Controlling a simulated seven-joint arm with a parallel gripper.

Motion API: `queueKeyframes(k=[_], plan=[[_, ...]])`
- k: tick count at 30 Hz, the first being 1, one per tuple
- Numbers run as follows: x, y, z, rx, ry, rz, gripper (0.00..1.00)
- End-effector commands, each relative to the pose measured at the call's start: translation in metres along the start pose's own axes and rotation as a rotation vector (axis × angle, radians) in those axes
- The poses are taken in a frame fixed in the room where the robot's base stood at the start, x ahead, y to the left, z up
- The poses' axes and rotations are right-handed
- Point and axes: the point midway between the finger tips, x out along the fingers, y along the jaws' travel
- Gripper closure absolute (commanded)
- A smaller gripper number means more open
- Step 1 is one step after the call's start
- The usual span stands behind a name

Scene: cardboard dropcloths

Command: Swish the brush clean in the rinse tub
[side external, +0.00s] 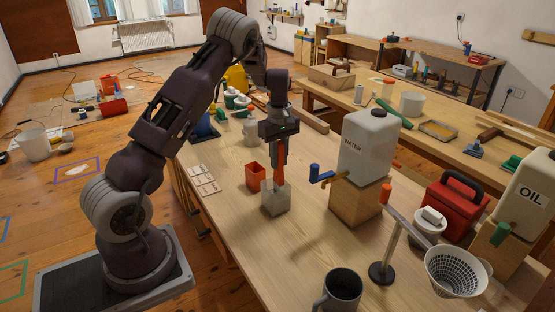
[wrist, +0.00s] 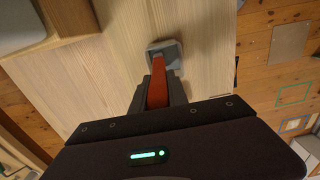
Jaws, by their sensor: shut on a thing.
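My gripper (side external: 280,157) points down over the work table and is shut on a red-orange brush handle (side external: 279,172). A small grey square tub (side external: 275,207) stands directly below, and the handle's lower end reaches into its opening. The tub's walls hide the brush's bristles, and I cannot tell whether they touch liquid or the bottom. In the wrist view the red handle (wrist: 158,84) runs between my fingers (wrist: 157,92) toward the grey tub (wrist: 174,48).
A red open box (side external: 255,174) stands just behind and left of the tub. A dark mug (side external: 342,290) is near the front. The table in front of the tub is clear.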

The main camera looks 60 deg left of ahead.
Motion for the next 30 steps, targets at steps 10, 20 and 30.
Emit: queueKeyframes(k=[10, 20, 30], plan=[[-0.061, -0.006, 0.0, 0.001, 0.002, 0.004, 1.0], [-0.105, -0.011, 0.0, 0.0, 0.001, 0.001, 1.0], [-0.105, -0.011, 0.0, 0.0, 0.0, 0.001, 1.0]])
